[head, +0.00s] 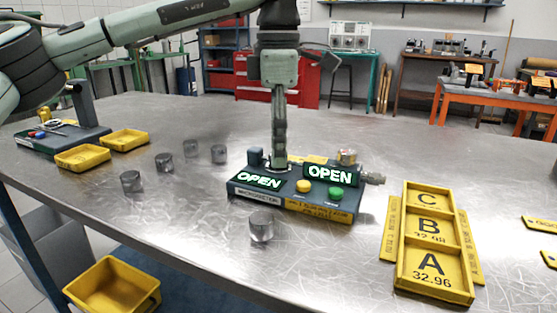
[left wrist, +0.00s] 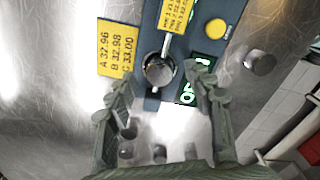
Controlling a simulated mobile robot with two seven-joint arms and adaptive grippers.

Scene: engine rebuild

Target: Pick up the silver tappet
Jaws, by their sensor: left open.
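A round silver tappet (left wrist: 158,69) sits at the blue measuring device, between its dark block and thin metal rod, in the left wrist view. In the head view my left gripper hides that spot. My left gripper (head: 280,164) points straight down over the back of the device (head: 238,189). In the left wrist view its open fingers (left wrist: 160,80) stand either side of the tappet; contact cannot be told. Other silver tappets stand on the table: one (head: 262,226) in front of the device, which also shows in the wrist view (left wrist: 262,63), and several (head: 130,181) to the left. My right gripper is out of view.
The device has two lit OPEN signs (head: 330,175) and yellow and green buttons. A yellow tray (head: 461,268) marked A, B, C lies at right. Yellow bins (head: 125,139) and a dark stand are at left. A larger yellow bin (head: 113,284) is below the table edge.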

